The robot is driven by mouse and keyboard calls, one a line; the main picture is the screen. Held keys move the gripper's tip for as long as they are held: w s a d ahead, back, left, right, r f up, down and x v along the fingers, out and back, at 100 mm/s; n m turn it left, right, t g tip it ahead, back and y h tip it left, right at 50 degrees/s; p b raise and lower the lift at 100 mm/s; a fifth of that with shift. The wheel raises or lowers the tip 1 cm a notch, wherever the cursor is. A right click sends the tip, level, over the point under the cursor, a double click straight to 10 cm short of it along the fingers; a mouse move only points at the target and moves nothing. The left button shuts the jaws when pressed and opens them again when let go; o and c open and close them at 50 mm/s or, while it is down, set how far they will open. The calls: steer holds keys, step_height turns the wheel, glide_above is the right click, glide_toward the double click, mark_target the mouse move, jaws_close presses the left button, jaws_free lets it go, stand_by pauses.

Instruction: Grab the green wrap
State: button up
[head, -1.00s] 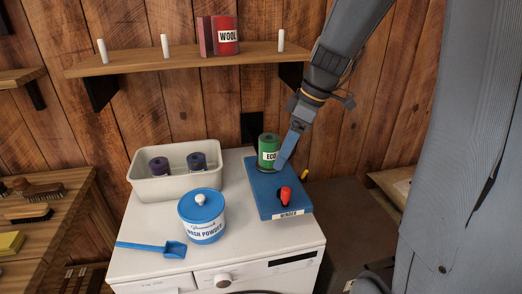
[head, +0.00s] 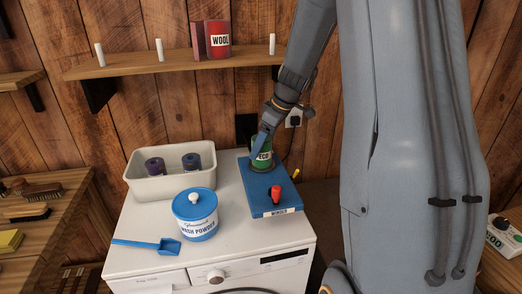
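The green wrap (head: 262,158), a roll with a white "ECO" label, stands upright at the back of the blue winder board (head: 263,198) in the head view. My gripper (head: 261,145) comes down from the upper right. Its blue finger overlaps the wrap's upper left part in the picture. The finger hides some of the wrap's top, and I cannot see whether it touches. The other finger is not clearly visible, so I cannot tell whether the gripper is open or closed around the wrap.
The winder's red knob (head: 275,192) rises at the front. A cream bin (head: 150,187) with two dark rolls, a wash powder tub (head: 197,228) and a blue scoop (head: 165,246) share the white machine top (head: 150,265). A shelf (head: 150,67) with red wraps (head: 218,40) hangs above.

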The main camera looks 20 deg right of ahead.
steer(key=shift+p+x, duration=0.9)
steer(key=shift+x, duration=1.2)
steer(key=shift+d, duration=0.15)
steer(key=c, duration=1.3)
